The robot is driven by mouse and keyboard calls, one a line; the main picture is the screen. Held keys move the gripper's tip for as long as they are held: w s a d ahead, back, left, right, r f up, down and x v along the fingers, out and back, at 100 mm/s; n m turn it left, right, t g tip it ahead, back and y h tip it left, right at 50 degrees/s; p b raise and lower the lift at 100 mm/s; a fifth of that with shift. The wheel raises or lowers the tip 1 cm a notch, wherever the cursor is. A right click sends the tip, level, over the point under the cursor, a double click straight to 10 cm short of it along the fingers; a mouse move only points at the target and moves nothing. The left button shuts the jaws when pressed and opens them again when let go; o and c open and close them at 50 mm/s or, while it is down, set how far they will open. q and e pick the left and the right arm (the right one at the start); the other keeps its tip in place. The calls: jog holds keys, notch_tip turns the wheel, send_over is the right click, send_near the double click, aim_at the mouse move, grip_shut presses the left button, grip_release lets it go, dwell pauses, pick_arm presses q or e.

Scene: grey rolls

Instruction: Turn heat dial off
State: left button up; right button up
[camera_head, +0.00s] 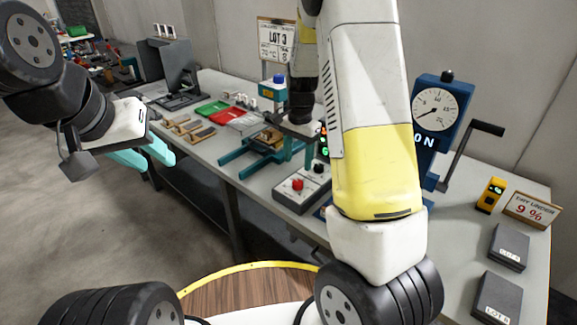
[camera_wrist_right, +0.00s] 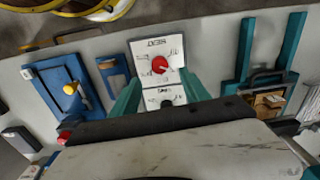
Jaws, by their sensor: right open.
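The heat control box (camera_head: 285,196) is a light panel on the bench with a red dial (camera_head: 298,184) and a black knob (camera_head: 319,168). In the right wrist view the panel (camera_wrist_right: 142,50) reads HEAT upside down, with the red dial (camera_wrist_right: 159,65) near its middle. The dial's exact setting is too small to read. My right gripper (camera_wrist_right: 160,80) is open above the box, its teal fingers either side of the panel in that view, not closed on the dial. In the head view my right arm partly hides it. My left gripper (camera_head: 158,163) is open and empty, left of the bench.
A teal forked fixture (camera_head: 240,153) stands beside the box. A blue gauge unit with a crank (camera_head: 486,128) is at the right. Red and green trays (camera_head: 208,107) lie farther back. Dark lot boxes (camera_head: 510,247) sit at the right end. Floor at the left is clear.

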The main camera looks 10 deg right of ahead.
aim_at(298, 181)
jog(key=shift+w+f, duration=0.15)
jog(key=shift+f, duration=0.4)
notch_tip(298, 181, down, 8)
jog(key=shift+r, duration=0.2)
grip_shut()
